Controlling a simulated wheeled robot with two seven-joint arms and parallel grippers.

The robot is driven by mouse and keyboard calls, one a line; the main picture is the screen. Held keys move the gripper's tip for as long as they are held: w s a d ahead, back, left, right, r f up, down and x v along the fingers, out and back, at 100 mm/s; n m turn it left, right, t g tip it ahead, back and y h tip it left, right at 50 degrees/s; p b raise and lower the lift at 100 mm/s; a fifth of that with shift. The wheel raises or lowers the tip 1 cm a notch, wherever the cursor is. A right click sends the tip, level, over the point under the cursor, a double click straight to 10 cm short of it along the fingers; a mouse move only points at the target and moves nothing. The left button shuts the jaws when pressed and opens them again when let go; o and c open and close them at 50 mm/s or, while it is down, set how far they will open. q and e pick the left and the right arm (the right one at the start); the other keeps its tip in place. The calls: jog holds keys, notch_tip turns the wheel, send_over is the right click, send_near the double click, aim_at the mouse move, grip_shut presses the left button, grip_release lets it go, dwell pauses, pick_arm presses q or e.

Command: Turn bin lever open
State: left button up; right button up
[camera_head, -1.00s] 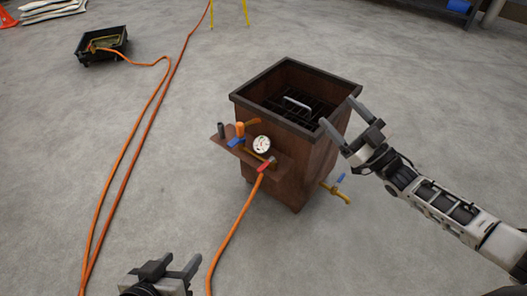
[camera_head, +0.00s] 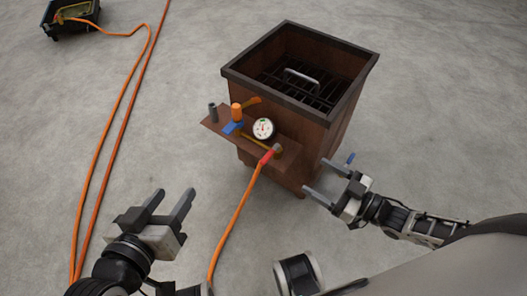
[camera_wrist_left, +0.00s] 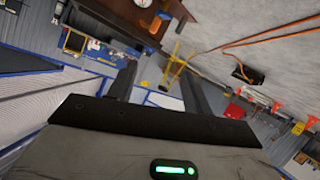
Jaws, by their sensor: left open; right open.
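The brown metal bin (camera_head: 292,115) stands open-topped with a grate and handle inside. A side shelf (camera_head: 212,122) carries a round gauge (camera_head: 263,128), a blue lever (camera_head: 232,128), an orange cylinder (camera_head: 236,112) and a red fitting (camera_head: 266,157). My left gripper (camera_head: 173,200) is open and empty, left of and apart from the bin. Its fingers also show in the left wrist view (camera_wrist_left: 160,75).
An orange hose (camera_head: 237,222) runs from the red fitting down to the front. More orange hose (camera_head: 109,160) lies on the floor at left, leading to a black tray (camera_head: 72,28). The concrete floor between the hose and bin is clear.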

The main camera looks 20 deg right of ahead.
aim_at(270, 157)
jog(key=w+a+f+b, duration=0.1)
jog(key=w+a+b, duration=0.1)
jog(key=w+a, duration=0.1)
jog(key=w+a+f+b, duration=0.1)
jog(key=w+a+b, duration=0.1)
jog(key=w, duration=0.3)
jog(key=w+a+f+b, duration=0.2)
jog(key=w+a, duration=0.1)
jog(key=a, duration=0.1)
jog(key=shift+w+b, duration=0.35)
jog(key=shift+w, duration=0.05)
pick_arm(q)
jog(key=shift+d+r+n+t+h, duration=0.4)
jog(key=shift+d+r+t+h, duration=0.1)
jog(key=shift+r+t+h, duration=0.3)
jog(key=shift+d+r+n+t+h, duration=0.4)
jog(key=shift+d+r+t+h, duration=0.15)
jog(key=shift+r, duration=0.35)
pick_arm(e)
jog(key=shift+w+a+r, duration=0.1)
jog(key=shift+w+a, duration=0.3)
pick_arm(q)
jog(key=shift+a, duration=0.1)
pick_arm(e)
jog(key=c, duration=1.4)
pick_arm(q)
jog(key=shift+f, duration=0.2)
pick_arm(e)
jog(key=shift+d, duration=0.15)
